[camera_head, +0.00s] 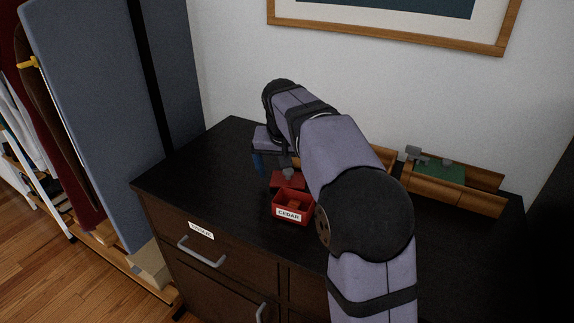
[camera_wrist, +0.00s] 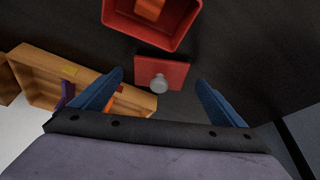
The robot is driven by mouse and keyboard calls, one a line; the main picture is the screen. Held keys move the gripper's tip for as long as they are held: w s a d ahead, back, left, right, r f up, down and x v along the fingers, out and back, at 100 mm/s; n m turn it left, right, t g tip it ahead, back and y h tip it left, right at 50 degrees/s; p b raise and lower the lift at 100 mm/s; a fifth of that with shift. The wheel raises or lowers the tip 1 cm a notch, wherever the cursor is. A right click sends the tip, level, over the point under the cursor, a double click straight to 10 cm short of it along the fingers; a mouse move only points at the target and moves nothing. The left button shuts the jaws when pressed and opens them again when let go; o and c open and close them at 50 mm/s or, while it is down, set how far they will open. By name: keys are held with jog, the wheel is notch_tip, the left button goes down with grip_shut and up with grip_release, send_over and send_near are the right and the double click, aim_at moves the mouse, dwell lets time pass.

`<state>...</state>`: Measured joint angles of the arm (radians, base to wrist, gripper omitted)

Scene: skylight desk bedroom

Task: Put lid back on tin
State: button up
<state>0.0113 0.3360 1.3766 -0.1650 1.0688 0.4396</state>
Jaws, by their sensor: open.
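The red tin (camera_head: 292,217), labelled CEDAR, stands open on the dark cabinet top. Its opening faces up in the wrist view (camera_wrist: 190,30), with an orange-brown block (camera_wrist: 149,9) inside. The flat red lid (camera_wrist: 174,74) has a grey knob (camera_wrist: 159,83) and lies beside the tin, apart from it. In the head view the lid (camera_head: 281,181) shows just behind the tin. My gripper (camera_wrist: 159,77) is open and empty, its blue fingers on either side of the knob in the wrist view. Its height above the lid is hard to tell. My arm hides part of the gripper in the head view.
A wooden tray (camera_wrist: 38,72) with coloured items stands close to my gripper, left in the wrist view. Another wooden tray (camera_head: 455,197) with a green item (camera_head: 441,172) stands at the back right. The cabinet top (camera_head: 205,170) is clear at left.

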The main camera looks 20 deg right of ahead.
jog(key=shift+x, duration=1.2)
jog(key=c, duration=1.1)
jog(key=shift+r, duration=0.25)
jog(key=shift+r+p, duration=2.05)
jog(key=shift+p, duration=0.15)
